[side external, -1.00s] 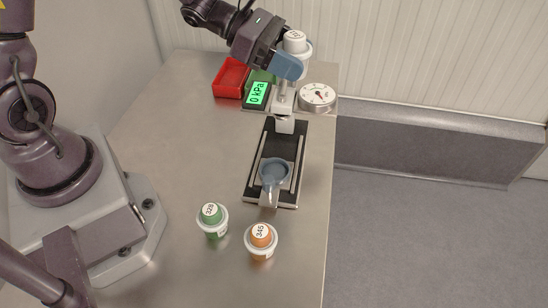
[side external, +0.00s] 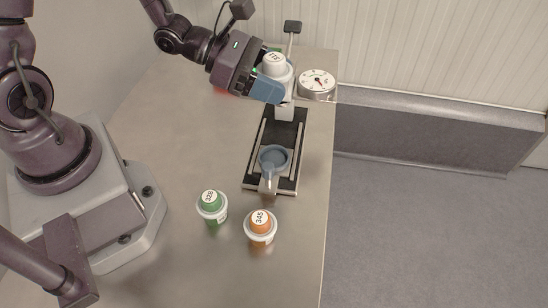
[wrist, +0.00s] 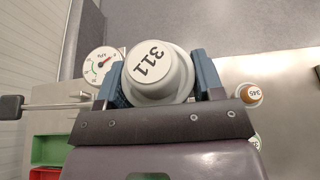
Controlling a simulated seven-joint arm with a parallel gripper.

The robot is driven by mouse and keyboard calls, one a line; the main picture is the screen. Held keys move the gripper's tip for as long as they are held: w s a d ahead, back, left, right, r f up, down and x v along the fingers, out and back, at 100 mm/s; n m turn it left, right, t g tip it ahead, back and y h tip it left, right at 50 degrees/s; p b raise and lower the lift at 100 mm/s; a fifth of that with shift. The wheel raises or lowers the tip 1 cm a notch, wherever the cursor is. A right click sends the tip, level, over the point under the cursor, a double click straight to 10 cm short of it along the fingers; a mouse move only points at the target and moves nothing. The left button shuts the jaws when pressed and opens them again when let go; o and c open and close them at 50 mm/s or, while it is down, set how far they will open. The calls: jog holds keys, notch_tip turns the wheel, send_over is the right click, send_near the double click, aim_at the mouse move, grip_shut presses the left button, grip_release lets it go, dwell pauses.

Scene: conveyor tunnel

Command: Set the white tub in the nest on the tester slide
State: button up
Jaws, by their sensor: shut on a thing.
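The white tub (side external: 276,66), labelled 311 in the wrist view (wrist: 158,72), is in my gripper (side external: 268,88). The blue fingers (wrist: 207,76) are shut on it from both sides, and it is held upright in the air near the rear end of the tester slide. The slide (side external: 290,180) is a black plate with pale rails. The nest (side external: 274,157) is a blue-grey round cup near the slide's front end, and it looks empty. The tub is apart from the nest, behind it in the side view.
A green tub (side external: 211,207) labelled 328 and an orange tub (side external: 260,228) labelled 345 stand in front of the slide. A gauge (side external: 318,83) and a dark-ended post (side external: 293,27) stand at the back. A red bin (wrist: 45,173) is beside a green one (wrist: 52,148). The table left of the slide is clear.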

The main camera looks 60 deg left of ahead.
aim_at(274, 160)
notch_tip(274, 160, down, 17)
jog(key=shift+f, duration=0.15)
dwell(0.5)
jog(key=shift+f, duration=0.15)
